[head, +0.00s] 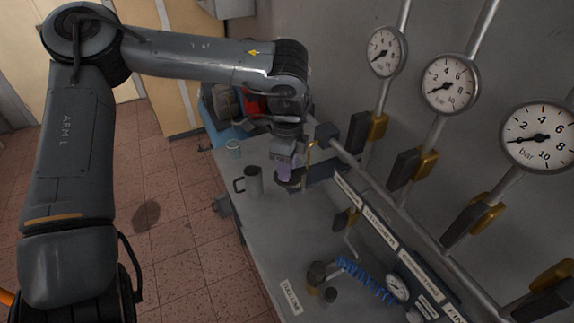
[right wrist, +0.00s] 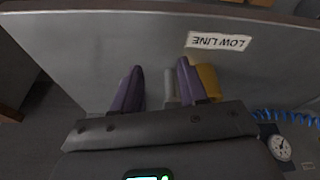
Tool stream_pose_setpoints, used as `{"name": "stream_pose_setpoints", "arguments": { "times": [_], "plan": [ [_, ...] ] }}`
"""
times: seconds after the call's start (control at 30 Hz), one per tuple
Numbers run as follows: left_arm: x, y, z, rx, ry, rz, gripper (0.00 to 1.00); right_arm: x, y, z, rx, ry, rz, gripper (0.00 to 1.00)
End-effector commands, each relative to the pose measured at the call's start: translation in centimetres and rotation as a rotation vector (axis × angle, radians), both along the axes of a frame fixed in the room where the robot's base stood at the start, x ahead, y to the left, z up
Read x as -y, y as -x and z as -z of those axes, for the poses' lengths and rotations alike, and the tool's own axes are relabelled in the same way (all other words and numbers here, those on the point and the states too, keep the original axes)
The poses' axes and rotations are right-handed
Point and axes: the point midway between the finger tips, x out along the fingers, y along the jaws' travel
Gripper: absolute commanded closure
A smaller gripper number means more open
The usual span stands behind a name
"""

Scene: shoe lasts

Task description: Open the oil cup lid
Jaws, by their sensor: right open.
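A small dark fitting with brownish parts (head: 319,272) stands on the bench by the blue coiled hose; it may be the oil cup, but its lid is not clear. In the right wrist view, a grey cylinder (right wrist: 171,92) and a brass-yellow part (right wrist: 208,84) show near the bench. My right gripper (right wrist: 160,76) is open, its purple fingers apart, with the grey cylinder showing between them and the yellow part partly hidden behind one finger. My left gripper (head: 286,178) is over the bench near the wall, right of a grey mug (head: 254,182); its finger gap is unclear.
The bench (head: 262,232) has clear room in its middle. Pipes with dial gauges (head: 448,84) and brass valves line the wall at right. A blue coiled hose (head: 366,280) and a small gauge (head: 397,287) lie near the fitting.

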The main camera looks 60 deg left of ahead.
Motion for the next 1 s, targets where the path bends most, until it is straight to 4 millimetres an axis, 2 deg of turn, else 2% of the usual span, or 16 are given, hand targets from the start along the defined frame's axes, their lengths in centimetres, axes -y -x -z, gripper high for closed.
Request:
{"name": "stream_pose_setpoints", "arguments": {
  "times": [0.03, 0.1, 0.47, 0.67, 1.0],
  "plan": [
    [0.0, 0.0, 0.0, 0.0, 0.0, 0.0, 0.58, 0.0, 0.0, 0.0, 0.0, 0.001, -0.001, 0.57],
    [0.0, 0.0, 0.0, 0.0, 0.0, 0.0, 0.51, 0.1, 0.0, 0.0, 0.001, 0.004, -0.002, 0.57],
    [0.0, 0.0, -0.4, 0.001, -0.001, 0.0, 0.51, 0.2, 0.0, 0.0, 0.0, 0.008, -0.005, 0.57],
    [0.0, -0.1, -2.9, 0.004, -0.003, 0.0, 0.51, 0.2, 0.0, 0.0, 0.001, 0.007, -0.004, 0.57],
    [0.0, 0.0, -8.5, 0.002, -0.002, -0.001, 0.51, 0.0, 0.0, -0.3, 0.001, 0.0, 0.0, 0.57]
  ]
}}
